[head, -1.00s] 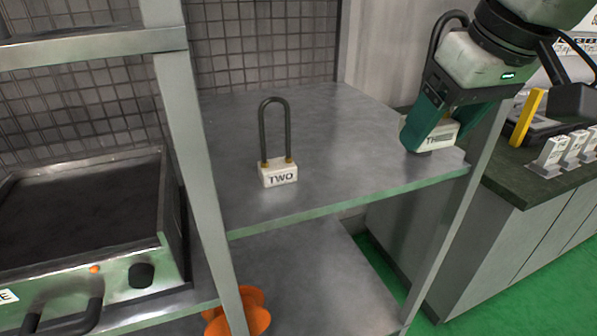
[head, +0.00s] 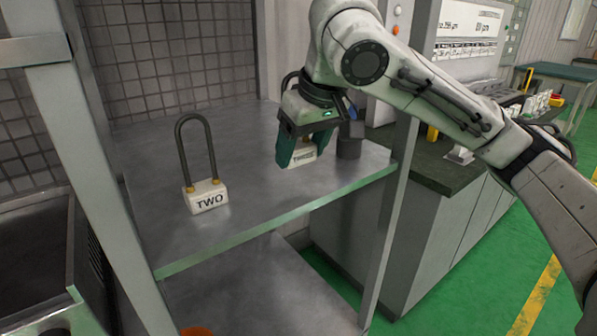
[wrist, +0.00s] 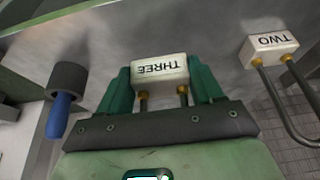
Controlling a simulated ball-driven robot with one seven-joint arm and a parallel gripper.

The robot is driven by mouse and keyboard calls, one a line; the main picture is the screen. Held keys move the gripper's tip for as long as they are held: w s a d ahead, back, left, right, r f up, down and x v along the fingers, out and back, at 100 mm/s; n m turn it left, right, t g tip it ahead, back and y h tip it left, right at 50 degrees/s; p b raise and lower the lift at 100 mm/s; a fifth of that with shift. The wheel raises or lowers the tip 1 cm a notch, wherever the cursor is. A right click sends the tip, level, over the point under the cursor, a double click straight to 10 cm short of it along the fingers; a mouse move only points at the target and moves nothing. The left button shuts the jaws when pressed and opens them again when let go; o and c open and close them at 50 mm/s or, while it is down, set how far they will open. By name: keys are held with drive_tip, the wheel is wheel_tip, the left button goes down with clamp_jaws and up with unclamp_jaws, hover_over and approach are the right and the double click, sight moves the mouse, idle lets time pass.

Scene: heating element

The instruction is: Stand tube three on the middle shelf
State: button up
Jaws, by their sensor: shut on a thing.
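Tube three is a white block marked THREE (head: 303,157) with a loop whose brass ends show in the wrist view (wrist: 160,70). My gripper (head: 297,154) is shut on it, one teal finger on each side. It is upright over the right part of the middle shelf (head: 255,200), at or just above the surface; I cannot tell whether it touches. The rest of its loop is hidden by my gripper. Tube two (head: 208,196), a white block with a tall dark loop, stands upright on the shelf to the left, apart from tube three.
A dark cylinder with a blue top (head: 350,140) stands close right of my gripper; it shows left in the wrist view (wrist: 66,90). A shelf post (head: 392,210) rises at the right front. Shelf between the two tubes is clear. An orange object (head: 196,331) is below.

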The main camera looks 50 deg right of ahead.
sight(301, 164)
drive_tip(key=shift+w+d+f, duration=0.1)
drive_tip(key=shift+w+f, duration=0.15)
drive_tip(key=shift+f, duration=0.15)
drive_tip(key=f+b, duration=0.1)
drive_tip(key=f, duration=0.2)
drive_tip(key=shift+w+d+f, duration=0.1)
drive_tip(key=shift+w+f, duration=0.1)
drive_tip(key=shift+f, duration=0.3)
drive_tip(key=shift+s+f+b, duration=0.1)
drive_tip(key=shift+f+b, duration=0.25)
drive_tip(key=shift+f, duration=0.05)
drive_tip(key=o, duration=1.1)
drive_tip(key=shift+f, duration=0.1)
drive_tip(key=shift+o, duration=1.4)
drive_tip(key=shift+r, duration=0.5)
drive_tip(key=p+v, duration=0.2)
drive_tip(key=v, duration=0.6)
drive_tip(key=shift+p, duration=0.3)
